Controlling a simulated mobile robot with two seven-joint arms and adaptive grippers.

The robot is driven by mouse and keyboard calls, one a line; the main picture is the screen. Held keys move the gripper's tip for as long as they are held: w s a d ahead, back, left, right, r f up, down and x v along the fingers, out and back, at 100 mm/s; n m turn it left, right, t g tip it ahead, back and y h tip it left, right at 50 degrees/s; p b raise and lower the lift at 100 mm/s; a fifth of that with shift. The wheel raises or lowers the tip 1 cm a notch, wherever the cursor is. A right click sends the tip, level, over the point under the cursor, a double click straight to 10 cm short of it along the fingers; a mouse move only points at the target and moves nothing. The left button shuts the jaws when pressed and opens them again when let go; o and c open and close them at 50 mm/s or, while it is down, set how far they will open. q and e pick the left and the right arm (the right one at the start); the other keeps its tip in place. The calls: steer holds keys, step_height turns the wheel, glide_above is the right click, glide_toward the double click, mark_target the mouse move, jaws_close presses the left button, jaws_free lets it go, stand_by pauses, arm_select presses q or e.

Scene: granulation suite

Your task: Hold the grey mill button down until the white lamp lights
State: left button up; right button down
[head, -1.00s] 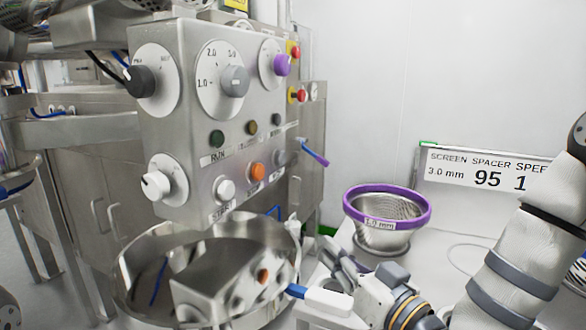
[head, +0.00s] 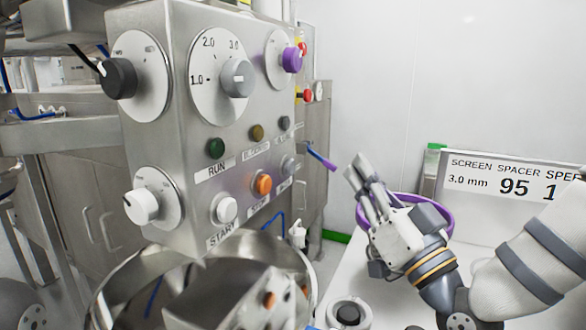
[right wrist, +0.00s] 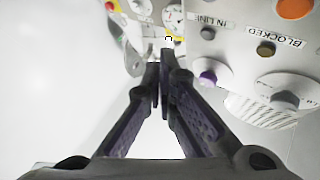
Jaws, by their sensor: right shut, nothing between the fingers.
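The grey mill button (head: 288,164) is on the steel control panel (head: 180,170), right of the orange button, in the head view. Its label is too small to read. The probable white lamp (head: 284,123) sits above it and looks dull grey and unlit; it seems to show in the right wrist view (right wrist: 208,33) beside the IN LINE label. My right gripper (head: 362,166) is shut and empty, right of the panel and apart from the button, fingers pointing up and left. Its closed fingertips show in the right wrist view (right wrist: 160,65).
Near the mill button are the orange button (head: 263,184), white start button (head: 227,209) and a purple knob (head: 291,60). A purple-rimmed sieve (head: 440,213) stands behind my right gripper. A steel bowl (head: 100,300) is below the panel. A sign (head: 510,178) stands at right.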

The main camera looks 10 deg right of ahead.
mark_target(290, 167)
arm_select(q)
steer(key=shift+s+f+g+b, duration=0.5)
steer(key=shift+s+f+b, duration=0.25)
steer(key=shift+s+f, duration=0.5)
arm_select(e)
steer(key=w+a, duration=0.4)
steer(key=a, duration=0.2)
steer(key=shift+f, duration=0.15)
steer(key=shift+w+a, duration=0.1)
steer(key=shift+a, duration=0.05)
arm_select(q)
steer(key=shift+w+r, duration=0.1)
arm_select(e)
steer(key=shift+w+a, duration=0.2)
steer(key=shift+w+a, duration=0.25)
steer(key=shift+a, duration=0.2)
stand_by(2.4)
stand_by(0.5)
arm_select(q)
steer(key=shift+w+r+p, duration=0.35)
steer(key=shift+w, duration=0.05)
arm_select(e)
steer(key=shift+s+d, duration=0.5)
steer(key=shift+d, duration=0.3)
